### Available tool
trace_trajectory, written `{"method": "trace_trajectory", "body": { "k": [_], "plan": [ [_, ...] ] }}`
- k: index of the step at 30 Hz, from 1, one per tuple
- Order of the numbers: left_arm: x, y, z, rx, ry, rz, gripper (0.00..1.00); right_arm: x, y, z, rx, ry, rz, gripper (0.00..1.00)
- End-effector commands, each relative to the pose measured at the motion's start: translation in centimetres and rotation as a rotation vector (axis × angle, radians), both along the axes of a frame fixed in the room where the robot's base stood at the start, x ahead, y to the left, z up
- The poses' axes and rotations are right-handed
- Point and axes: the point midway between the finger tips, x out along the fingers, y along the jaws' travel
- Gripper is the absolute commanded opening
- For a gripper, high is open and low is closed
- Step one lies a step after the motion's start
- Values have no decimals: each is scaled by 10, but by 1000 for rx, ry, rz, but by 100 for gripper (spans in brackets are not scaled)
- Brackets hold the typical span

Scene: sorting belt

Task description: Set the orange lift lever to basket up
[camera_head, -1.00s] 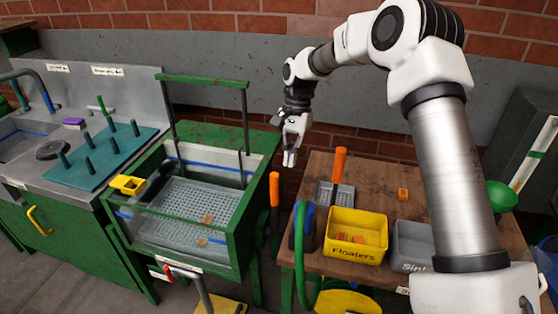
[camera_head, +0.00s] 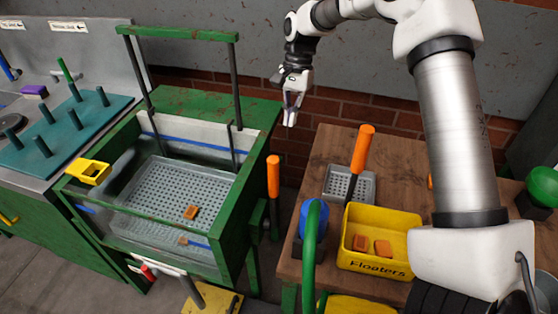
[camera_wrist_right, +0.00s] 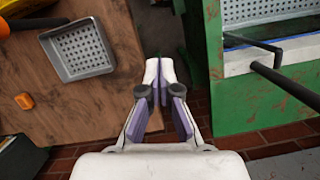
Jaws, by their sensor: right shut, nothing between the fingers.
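The orange lift lever (camera_head: 273,178) stands upright at the right side of the green tank frame (camera_head: 232,235). The perforated basket (camera_head: 165,185) sits inside the clear-walled tank, under the green lift bar (camera_head: 180,33). My right gripper (camera_head: 290,118) is shut and empty, fingers pointing down, above and slightly right of the lever and apart from it. In the right wrist view the closed fingers (camera_wrist_right: 159,72) are over the gap between the wooden table and the green frame (camera_wrist_right: 216,60). I cannot make out the lever there. My left gripper is not in view.
The wooden table (camera_head: 310,160) at right holds a grey perforated scoop (camera_head: 338,184) with an orange handle (camera_head: 362,148), a yellow Floaters bin (camera_head: 375,225) and a blue-topped item (camera_head: 313,217). A yellow holder (camera_head: 90,171) sits on the tank's left rim.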

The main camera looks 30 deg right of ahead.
Motion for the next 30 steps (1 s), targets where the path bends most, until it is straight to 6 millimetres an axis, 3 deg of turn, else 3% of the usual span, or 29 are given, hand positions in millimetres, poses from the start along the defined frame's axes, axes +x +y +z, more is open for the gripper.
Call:
{"method": "trace_trajectory", "body": {
  "k": [11,14,25,30],
  "plan": [
    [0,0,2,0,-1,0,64,-1,2,-6,0,2,0,0],
    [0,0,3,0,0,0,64,-3,4,-19,0,4,1,0],
    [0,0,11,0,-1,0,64,-13,21,-96,-1,5,1,0],
    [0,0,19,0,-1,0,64,-26,46,-94,-1,1,2,0]
  ]
}}
